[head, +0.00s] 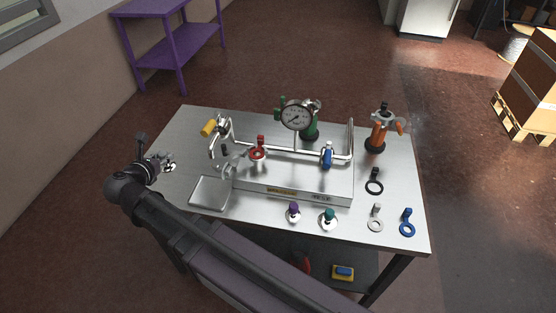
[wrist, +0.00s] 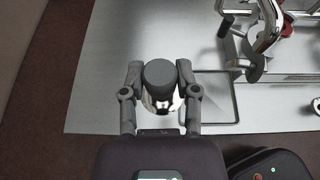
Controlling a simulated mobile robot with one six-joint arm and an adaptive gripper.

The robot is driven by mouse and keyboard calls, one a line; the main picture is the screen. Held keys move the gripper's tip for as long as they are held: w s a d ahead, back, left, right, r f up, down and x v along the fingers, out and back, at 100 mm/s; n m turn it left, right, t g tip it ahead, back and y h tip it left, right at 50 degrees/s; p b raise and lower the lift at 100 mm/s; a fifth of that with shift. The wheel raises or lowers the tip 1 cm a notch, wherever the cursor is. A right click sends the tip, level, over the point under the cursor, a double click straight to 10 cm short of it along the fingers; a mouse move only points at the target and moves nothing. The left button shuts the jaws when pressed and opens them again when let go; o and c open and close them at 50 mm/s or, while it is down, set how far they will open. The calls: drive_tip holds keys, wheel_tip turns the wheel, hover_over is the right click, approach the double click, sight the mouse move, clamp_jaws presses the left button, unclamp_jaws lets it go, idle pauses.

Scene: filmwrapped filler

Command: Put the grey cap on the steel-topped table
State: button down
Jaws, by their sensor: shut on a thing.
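The grey cap (wrist: 160,74) is between the two fingers of my gripper (wrist: 160,80) in the wrist view, with a shiny metal part showing below its round grey top. In the head view my gripper (head: 161,163) is at the left end of the steel-topped table (head: 395,178), with a small bright disc at its tip. The bare left part of the tabletop (wrist: 105,50) lies under the cap in the wrist view. I cannot tell whether the cap touches the surface.
A shallow square tray (head: 208,193) lies right of my gripper. A pipe rig with a gauge (head: 296,116) stands mid-table. A purple-topped cap (head: 293,210) and a teal-topped cap (head: 328,217) stand at the front. Ring-shaped tags and an orange-handled fitting (head: 380,133) occupy the right.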

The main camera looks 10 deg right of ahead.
drive_tip(key=shift+d, duration=0.15)
drive_tip(key=shift+d+f+b, duration=0.25)
drive_tip(key=shift+f+b, duration=0.05)
drive_tip(key=shift+f, duration=0.05)
drive_tip(key=shift+n+t+y, duration=0.3)
drive_tip(key=shift+n+y, duration=0.5)
drive_tip(key=shift+y, duration=0.1)
drive_tip(key=d+f+b, duration=0.2)
drive_tip(key=f+b, duration=0.1)
drive_tip(key=s+d+f+b, duration=0.1)
drive_tip(key=d+f+b, duration=0.1)
drive_tip(key=f+b, duration=0.1)
drive_tip(key=s+d+f+b, duration=0.1)
drive_tip(key=d+f+b, duration=0.1)
drive_tip(key=f+b, duration=0.1)
drive_tip(key=shift+s+d+f+b, duration=0.1)
drive_tip(key=shift+d+f+b, duration=0.15)
drive_tip(key=shift+b, duration=0.05)
drive_tip(key=shift+a, duration=0.1)
drive_tip(key=b, duration=0.2)
hover_over(170, 180)
drive_tip(key=shift+a+f, duration=0.1)
drive_tip(key=shift+f, duration=0.65)
drive_tip(key=shift+f+b, duration=1.55)
drive_tip(key=shift+f, duration=0.2)
drive_tip(key=shift+f, duration=0.15)
